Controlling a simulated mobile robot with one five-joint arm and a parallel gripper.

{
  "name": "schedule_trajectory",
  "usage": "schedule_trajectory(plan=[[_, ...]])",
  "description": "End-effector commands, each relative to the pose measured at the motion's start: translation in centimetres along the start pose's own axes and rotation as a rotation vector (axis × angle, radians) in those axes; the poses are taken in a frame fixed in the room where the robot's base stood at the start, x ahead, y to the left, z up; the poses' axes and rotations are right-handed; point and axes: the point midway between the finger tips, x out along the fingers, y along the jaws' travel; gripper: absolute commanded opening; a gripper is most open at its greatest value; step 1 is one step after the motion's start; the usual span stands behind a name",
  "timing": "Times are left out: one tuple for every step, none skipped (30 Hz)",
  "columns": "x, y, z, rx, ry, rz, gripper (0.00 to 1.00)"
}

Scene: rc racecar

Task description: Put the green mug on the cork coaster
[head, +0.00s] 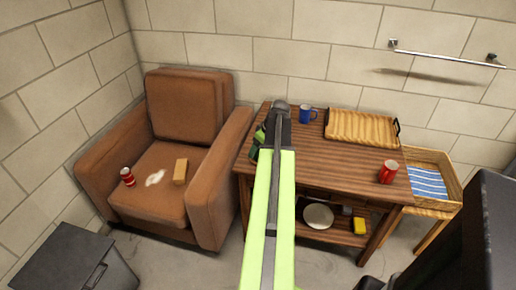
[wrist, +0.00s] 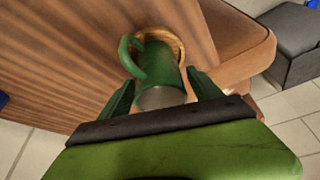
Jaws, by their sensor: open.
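In the wrist view the green mug (wrist: 160,72) is between the two fingers of my gripper (wrist: 160,84), with its handle to the upper left. The fingers are apart, one on each side of the mug; I cannot tell whether either touches it. The tan round cork coaster (wrist: 179,46) shows as a rim behind the mug's far end, mostly covered by it. The mug appears to stand on the coaster, though contact is hidden. In the head view my arm covers most of this spot at the table's left side.
The wooden table (head: 345,158) also holds a blue mug (head: 307,115), a wooden tray (head: 360,127) and a red mug (head: 388,172). A brown armchair (head: 185,110) stands close at left. The table's middle is clear.

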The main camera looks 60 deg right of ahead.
Motion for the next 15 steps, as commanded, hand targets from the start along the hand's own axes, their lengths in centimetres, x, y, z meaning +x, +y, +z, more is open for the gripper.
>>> schedule_trajectory(plan=[[-1.4, -0.1, -0.2, 0.001, 0.0, 0.0, 0.74], [-2.0, -0.1, -0.3, 0.001, 0.0, 0.0, 0.74], [-2.9, -0.1, -0.3, 0.001, 0.0, 0.0, 0.74], [-3.5, -0.1, -0.3, 0.001, 0.0, 0.0, 0.74], [-4.3, -0.1, -0.3, 0.001, 0.0, 0.0, 0.74], [-5.3, 0.0, -0.4, 0.001, 0.0, 0.0, 0.74], [-6.0, -0.1, -0.4, 0.001, 0.0, 0.0, 0.74], [-6.8, -0.1, -0.4, 0.002, 0.0, 0.0, 0.74], [-7.8, -0.1, -0.4, 0.002, 0.0, 0.0, 0.74], [-8.5, -0.1, -0.4, 0.002, 0.0, 0.0, 0.74], [-9.2, -0.1, -0.4, 0.002, 0.0, 0.0, 0.74], [-9.9, -0.1, -0.4, 0.001, 0.0, 0.0, 0.74], [-10.4, -0.1, -0.3, 0.001, 0.0, 0.0, 0.74], [-10.8, 0.0, -0.3, 0.001, 0.0, 0.0, 0.74], [-11.2, 0.0, -0.2, 0.001, 0.0, 0.0, 0.74]])
